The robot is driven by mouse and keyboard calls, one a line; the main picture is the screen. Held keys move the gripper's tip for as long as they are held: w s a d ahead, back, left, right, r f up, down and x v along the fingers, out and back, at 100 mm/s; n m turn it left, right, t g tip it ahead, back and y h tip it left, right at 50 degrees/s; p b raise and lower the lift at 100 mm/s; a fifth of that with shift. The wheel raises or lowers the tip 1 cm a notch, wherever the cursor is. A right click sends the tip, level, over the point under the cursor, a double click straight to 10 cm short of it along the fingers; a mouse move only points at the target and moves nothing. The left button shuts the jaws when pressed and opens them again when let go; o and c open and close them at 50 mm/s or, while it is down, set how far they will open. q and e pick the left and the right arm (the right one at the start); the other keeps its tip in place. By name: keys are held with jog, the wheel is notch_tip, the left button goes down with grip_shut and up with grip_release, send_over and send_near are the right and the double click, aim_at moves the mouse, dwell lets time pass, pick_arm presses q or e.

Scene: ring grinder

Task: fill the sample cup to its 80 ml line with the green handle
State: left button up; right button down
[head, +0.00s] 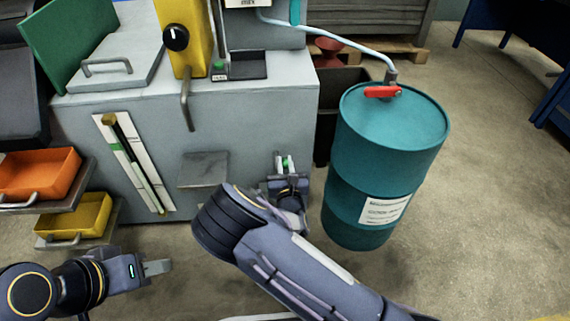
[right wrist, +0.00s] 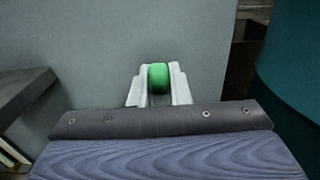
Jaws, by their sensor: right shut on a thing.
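The green handle (head: 285,162) is low on the right part of the grey machine's front. It also shows in the right wrist view as a rounded green end (right wrist: 158,77) between two pale fingers. My right gripper (head: 284,168) is shut on it; the gripper's body and arm hide what is below and behind. My left gripper (head: 157,267) is at the lower left, apart from the machine, with nothing seen in it. Its fingers overlap, so its opening is unclear. I cannot make out the sample cup or its 80 ml line.
A small grey shelf (head: 204,169) juts from the machine front (head: 240,120), left of my right gripper. A teal drum (head: 385,160) with a red lever (head: 382,91) stands close on the right. Orange (head: 38,174) and yellow (head: 75,217) trays stick out at left. A slanted gauge (head: 133,165) is on the front.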

jog(key=g+p, duration=0.1)
jog(key=p, duration=0.3)
jog(key=w+r+g+p, duration=0.1)
jog(key=g+p, duration=0.1)
jog(key=p, duration=0.3)
jog(key=r+g+p, duration=0.1)
jog(key=g+p, duration=0.1)
jog(key=p, duration=0.2)
jog(key=shift+w, duration=0.25)
jog(key=shift+w+f+g+p, duration=0.15)
jog(key=shift+w+g+p, duration=0.2)
jog(key=shift+g+p, duration=0.75)
jog(key=shift+f, duration=0.1)
jog(key=c, duration=1.4)
grip_release()
jog(key=shift+o, duration=0.2)
